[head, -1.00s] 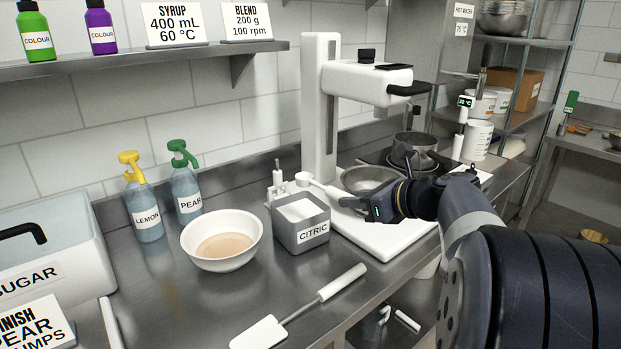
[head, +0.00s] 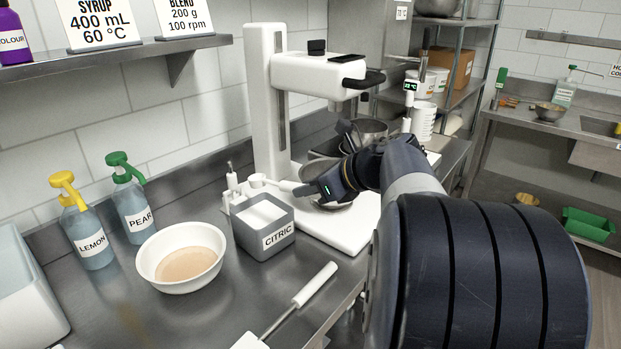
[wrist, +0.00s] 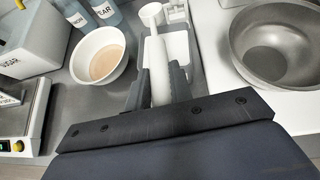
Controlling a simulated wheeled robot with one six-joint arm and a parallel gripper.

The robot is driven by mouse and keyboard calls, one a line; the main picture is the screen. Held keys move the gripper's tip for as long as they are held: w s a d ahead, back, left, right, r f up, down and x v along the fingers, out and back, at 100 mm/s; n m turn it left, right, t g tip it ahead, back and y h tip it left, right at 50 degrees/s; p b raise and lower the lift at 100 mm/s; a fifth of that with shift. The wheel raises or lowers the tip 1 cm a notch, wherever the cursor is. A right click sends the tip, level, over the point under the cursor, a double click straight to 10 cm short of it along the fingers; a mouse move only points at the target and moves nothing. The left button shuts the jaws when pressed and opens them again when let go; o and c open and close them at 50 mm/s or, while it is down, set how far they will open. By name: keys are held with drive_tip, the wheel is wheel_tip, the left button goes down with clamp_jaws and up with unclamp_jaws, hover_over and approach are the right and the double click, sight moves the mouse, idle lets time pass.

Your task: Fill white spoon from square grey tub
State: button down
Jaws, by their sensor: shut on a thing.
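The square grey tub (head: 245,239) labelled CITRIC stands on the steel counter, with white powder inside. My gripper (wrist: 158,92) is shut on the handle of the white spoon (wrist: 150,14). In the head view the white spoon (head: 259,181) points left from my gripper (head: 312,190), its bowl above the back edge of the tub. In the wrist view the grey tub (wrist: 178,42) lies below and beside the spoon, partly covered by it. I cannot tell whether the spoon bowl holds anything.
A white bowl (head: 146,260) of beige powder stands left of the tub. Lemon (head: 87,235) and pear (head: 131,205) bottles stand behind it. The white mixer (head: 268,110) with a steel bowl (wrist: 280,45) is at the right. A white-handled spatula (head: 312,287) lies in front.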

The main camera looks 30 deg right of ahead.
drive_tip(key=shift+w+a+r+g+h+p, duration=0.2)
drive_tip(key=shift+g+p, duration=0.4)
drive_tip(key=shift+p, duration=0.5)
drive_tip(key=shift+w+r+g+h+p, duration=0.2)
drive_tip(key=shift+g+h+p, duration=0.3)
drive_tip(key=shift+p, duration=0.65)
drive_tip(key=shift+w+a+r+g+h+p, duration=0.1)
drive_tip(key=shift+r+g+p, duration=0.1)
drive_tip(key=shift+g+p, duration=0.7)
wheel_tip(320, 180, down, 8)
drive_tip(key=b, duration=0.3)
drive_tip(key=shift+f+b, duration=0.25)
drive_tip(key=shift+b, duration=0.15)
drive_tip(key=shift+s+f, duration=0.1)
drive_tip(key=shift+s, duration=0.05)
